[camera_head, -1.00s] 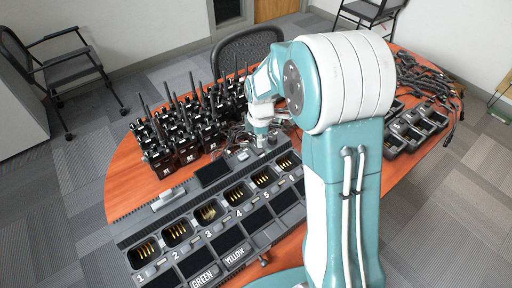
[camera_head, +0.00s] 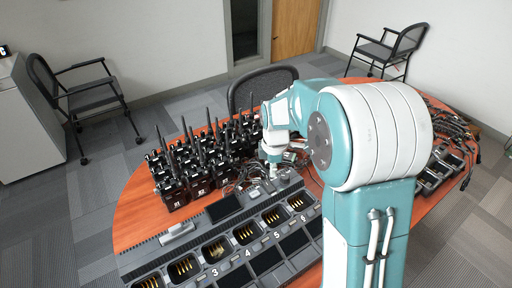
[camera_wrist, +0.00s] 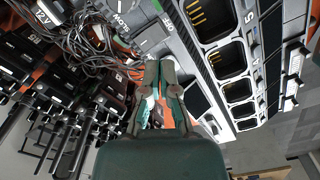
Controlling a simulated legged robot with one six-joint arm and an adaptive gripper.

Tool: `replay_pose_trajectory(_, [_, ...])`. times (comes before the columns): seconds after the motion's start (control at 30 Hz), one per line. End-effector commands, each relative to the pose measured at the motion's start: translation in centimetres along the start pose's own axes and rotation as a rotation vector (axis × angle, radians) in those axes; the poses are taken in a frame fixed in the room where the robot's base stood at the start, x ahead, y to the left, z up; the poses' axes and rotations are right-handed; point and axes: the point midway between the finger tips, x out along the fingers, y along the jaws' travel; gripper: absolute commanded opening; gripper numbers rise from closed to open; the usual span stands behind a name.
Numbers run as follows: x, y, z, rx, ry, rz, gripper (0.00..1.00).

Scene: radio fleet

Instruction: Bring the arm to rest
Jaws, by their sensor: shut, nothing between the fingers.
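My arm rises at the right of the head view and bends over the table toward the charger. My gripper (camera_wrist: 158,68) shows in the middle of the wrist view, its fingers close together and empty. In the head view the gripper (camera_head: 272,168) is small and partly hidden by the wrist; it is above the back edge of the charger (camera_head: 150,245), near a bundle of cables. I cannot tell its exact height. The charger has a row of numbered empty pockets, and my arm hides its right end.
Several black radios (camera_head: 200,160) with upright antennas stand left of my gripper on the orange table (camera_head: 130,212). Cables (camera_wrist: 92,35) lie close to the gripper. Small chargers and more cables (camera_head: 450,150) lie right of my arm. A chair (camera_head: 262,84) stands behind the table.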

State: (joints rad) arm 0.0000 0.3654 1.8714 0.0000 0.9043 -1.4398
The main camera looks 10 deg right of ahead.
Motion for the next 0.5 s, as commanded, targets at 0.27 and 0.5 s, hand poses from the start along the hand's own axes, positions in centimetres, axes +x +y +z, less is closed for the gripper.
replay_pose_trajectory(0.27, [-2.1, -1.1, 0.1, 0.079, 0.006, 0.032, 0.0])
replay_pose_trajectory(0.5, [-8.0, -5.7, 0.7, 0.379, 0.044, 0.132, 0.0])
